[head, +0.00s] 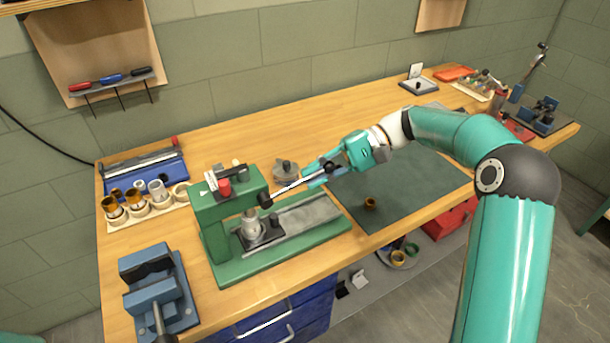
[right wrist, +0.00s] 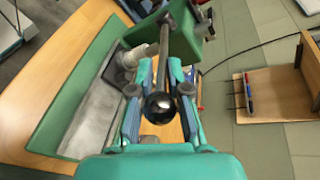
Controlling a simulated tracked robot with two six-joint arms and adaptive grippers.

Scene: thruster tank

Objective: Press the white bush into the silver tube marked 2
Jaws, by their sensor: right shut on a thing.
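A green arbor press (head: 230,250) stands on the bench. A silver tube (head: 250,222) stands upright on the dark block of the press bed, under the ram; it also shows in the right wrist view (right wrist: 127,60). No mark on it is legible. I cannot make out clearly whether the white bush sits at its top. My right gripper (head: 326,173) is shut on the press lever (head: 290,187) near its dark ball knob (right wrist: 160,107). The lever slopes up to the right from its hub. My left gripper is not in view.
A rack (head: 150,212) with several brown and silver tubes stands left of the press. A blue vise (head: 158,290) is at the front left. A brown ring (head: 370,203) lies on the dark mat (head: 420,180). A grey round object (head: 286,172) stands behind the lever.

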